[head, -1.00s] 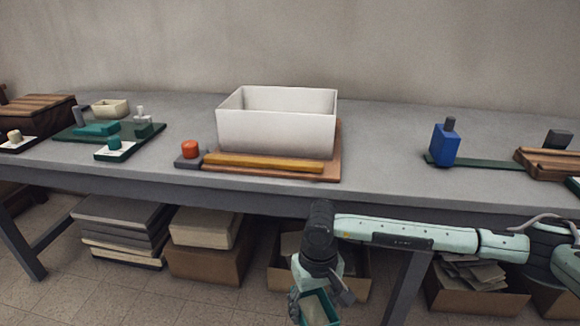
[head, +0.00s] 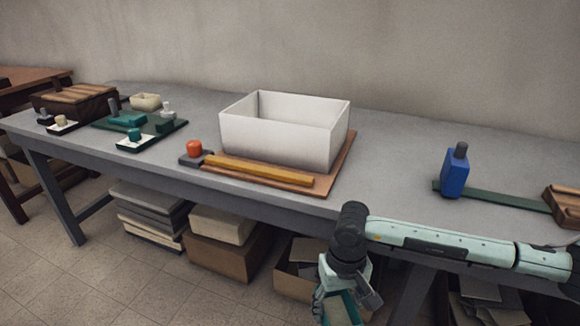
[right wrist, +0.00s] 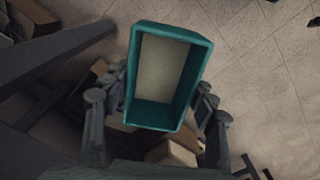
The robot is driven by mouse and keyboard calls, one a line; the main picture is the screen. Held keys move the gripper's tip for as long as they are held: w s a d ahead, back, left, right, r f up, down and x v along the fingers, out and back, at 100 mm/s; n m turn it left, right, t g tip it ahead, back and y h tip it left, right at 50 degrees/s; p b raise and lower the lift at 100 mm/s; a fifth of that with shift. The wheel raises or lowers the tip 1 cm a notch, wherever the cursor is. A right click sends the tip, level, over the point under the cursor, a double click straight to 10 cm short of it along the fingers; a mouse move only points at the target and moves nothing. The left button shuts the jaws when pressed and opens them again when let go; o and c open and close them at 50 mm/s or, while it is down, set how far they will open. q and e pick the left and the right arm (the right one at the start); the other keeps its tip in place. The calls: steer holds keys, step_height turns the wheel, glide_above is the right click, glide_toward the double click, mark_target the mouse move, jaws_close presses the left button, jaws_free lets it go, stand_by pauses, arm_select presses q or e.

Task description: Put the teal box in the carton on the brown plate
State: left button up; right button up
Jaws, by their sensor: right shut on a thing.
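The teal box (right wrist: 166,118) is an open-topped, pale-bottomed box. My right gripper (right wrist: 158,98) is shut on it, with fingers against both sides. In the head view the teal box (head: 343,309) shows only partly at the bottom edge, below the bench top and in front of it, with my right gripper (head: 345,292) around it. The white open carton (head: 268,139) stands on the brown plate (head: 342,172) near the front edge of the bench. The carton's floor is hidden. My left gripper is out of view.
A yellow bar (head: 258,171) lies along the plate's front, beside an orange knob (head: 194,148) on a dark block. A green mat (head: 165,131) with small items is to the left. A blue bottle (head: 455,174) stands right. The bench (head: 395,160) is bare between carton and bottle.

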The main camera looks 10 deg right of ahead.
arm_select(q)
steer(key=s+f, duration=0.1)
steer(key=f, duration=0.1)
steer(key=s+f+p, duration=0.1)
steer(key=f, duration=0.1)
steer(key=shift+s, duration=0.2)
